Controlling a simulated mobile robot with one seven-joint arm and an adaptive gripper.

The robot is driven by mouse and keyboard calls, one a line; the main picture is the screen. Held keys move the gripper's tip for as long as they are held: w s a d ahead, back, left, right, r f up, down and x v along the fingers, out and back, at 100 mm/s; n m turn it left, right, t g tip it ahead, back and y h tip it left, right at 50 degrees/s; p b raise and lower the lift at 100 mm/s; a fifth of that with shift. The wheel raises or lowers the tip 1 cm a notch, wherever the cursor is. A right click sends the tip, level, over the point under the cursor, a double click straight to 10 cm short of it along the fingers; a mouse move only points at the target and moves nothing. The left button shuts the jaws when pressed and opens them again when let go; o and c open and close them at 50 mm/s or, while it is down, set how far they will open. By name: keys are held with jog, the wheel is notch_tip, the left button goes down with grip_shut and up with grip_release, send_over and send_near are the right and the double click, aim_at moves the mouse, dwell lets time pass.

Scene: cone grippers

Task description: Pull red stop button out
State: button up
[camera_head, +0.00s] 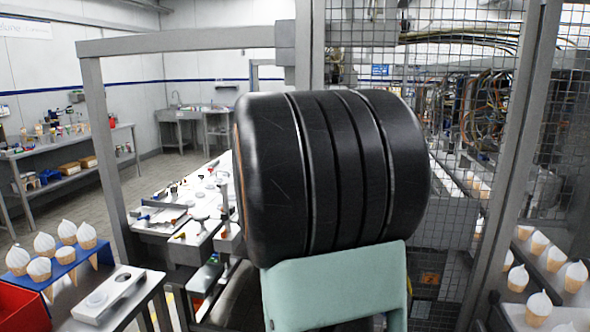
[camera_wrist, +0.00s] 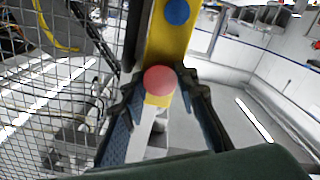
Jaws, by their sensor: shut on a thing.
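The red stop button (camera_wrist: 160,80) is a round red knob on the lower part of a narrow yellow panel (camera_wrist: 168,46) in the wrist view. A round blue button (camera_wrist: 177,12) sits above it on the same panel. My gripper (camera_wrist: 160,86) has one dark finger on each side of the red button and is shut on it. The exact contact of the fingertips is hard to see. In the head view the button, the panel and my gripper are hidden behind my own large arm link.
A wire mesh fence (camera_head: 458,110) and grey frame posts stand close by on the right. Ice-cream cones stand in a blue rack (camera_head: 62,267) at the left, beside a red bin (camera_head: 20,305). More cones (camera_head: 538,308) stand at the right.

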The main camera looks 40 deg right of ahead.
jog(key=shift+s+a, duration=0.3)
jog(key=shift+a, duration=0.05)
dwell(0.4)
jog(key=shift+s+a+f, duration=0.1)
jog(key=shift+a+f, duration=0.15)
jog(key=shift+f, duration=0.1)
dwell(0.6)
jog(key=o, duration=1)
jog(key=shift+o, duration=0.3)
jog(key=shift+s+a+r, duration=0.25)
jog(key=shift+r, duration=0.05)
jog(key=shift+d, duration=0.1)
jog(key=p+v, duration=0.2)
jog(key=v, duration=0.4)
jog(key=shift+s+a, duration=0.25)
jog(key=shift+a, duration=0.05)
